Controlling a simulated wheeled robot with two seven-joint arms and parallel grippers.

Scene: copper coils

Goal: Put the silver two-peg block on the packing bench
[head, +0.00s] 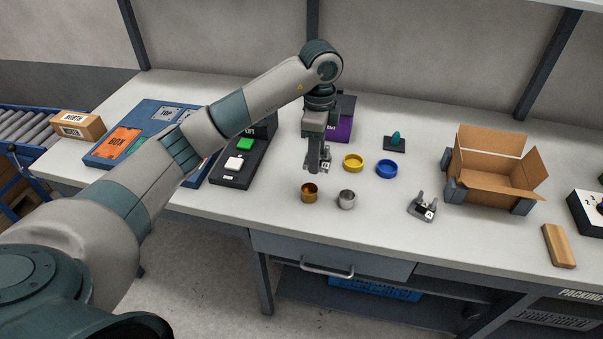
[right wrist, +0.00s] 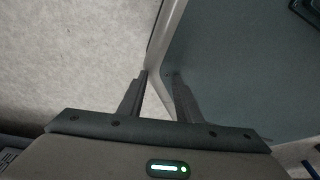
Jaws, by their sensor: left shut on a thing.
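My left gripper (head: 318,167) points down over the middle of the bench. A silver two-peg block (head: 421,208) with a white label stands on the bench, well to the right of the left gripper. The packing bench (head: 480,236) has a pale top and a "PACKING" sign at its front right. My right gripper (right wrist: 158,78) shows in the right wrist view, its fingers apart with nothing between them.
A copper cup (head: 309,194) and steel cup (head: 347,200) stand near the front edge. Yellow (head: 353,162) and blue (head: 387,169) rings lie behind them. An open carton (head: 492,178) and a wooden block (head: 558,246) are at right. A button box (head: 240,164) is left.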

